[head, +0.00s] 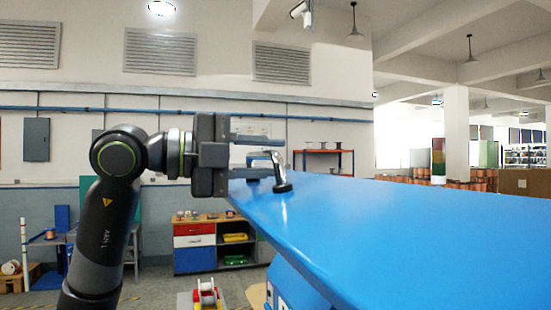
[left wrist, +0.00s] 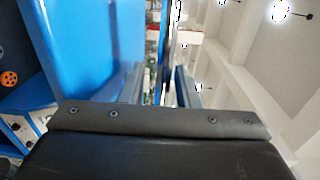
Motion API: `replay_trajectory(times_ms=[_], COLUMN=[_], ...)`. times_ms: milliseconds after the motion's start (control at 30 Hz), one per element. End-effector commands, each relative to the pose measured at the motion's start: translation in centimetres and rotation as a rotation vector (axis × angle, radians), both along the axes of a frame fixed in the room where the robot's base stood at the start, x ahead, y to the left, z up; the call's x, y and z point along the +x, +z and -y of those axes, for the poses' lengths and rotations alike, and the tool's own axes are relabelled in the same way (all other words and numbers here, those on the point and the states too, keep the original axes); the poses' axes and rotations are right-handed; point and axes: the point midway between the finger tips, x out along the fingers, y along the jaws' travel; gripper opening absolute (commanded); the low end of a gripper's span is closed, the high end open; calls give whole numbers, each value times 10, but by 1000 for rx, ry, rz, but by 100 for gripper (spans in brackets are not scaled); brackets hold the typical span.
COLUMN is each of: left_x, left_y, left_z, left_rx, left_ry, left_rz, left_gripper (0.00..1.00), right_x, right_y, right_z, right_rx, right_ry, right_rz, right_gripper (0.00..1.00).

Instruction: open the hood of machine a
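A large blue panel (head: 370,225), which looks like the machine's hood, fills the right of the head view and slants down toward the front. The left wrist view also shows blue panelling (left wrist: 85,45). A metal handle (head: 277,165) with a dark round foot stands at the panel's far left corner. My left gripper (head: 258,156) comes in from the left at that corner. Its two fingers are apart, one above the other, and the handle's upper end is at or between their tips. Contact cannot be told. My right gripper is not in view.
Below the panel's left edge is more blue machine body (head: 287,290). A cabinet (head: 195,258) with red and blue fronts stands behind, against the wall. A shelf (head: 323,152) is farther back.

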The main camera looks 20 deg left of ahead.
Motion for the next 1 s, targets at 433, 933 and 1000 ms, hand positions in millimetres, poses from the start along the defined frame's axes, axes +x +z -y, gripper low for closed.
replay_trajectory(times_ms=[433, 933, 1000], left_x=[0, -1, -2], left_y=[0, -12, -21], left_z=[0, -3, -5], left_rx=[0, -1, 0], left_ry=[0, 2, 2], left_rz=[0, -1, -1], left_gripper=[1, 0, 0], right_x=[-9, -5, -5], right_y=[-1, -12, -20], right_z=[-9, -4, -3], right_rx=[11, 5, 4], right_ry=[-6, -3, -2], right_rz=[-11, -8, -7], right_gripper=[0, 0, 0])
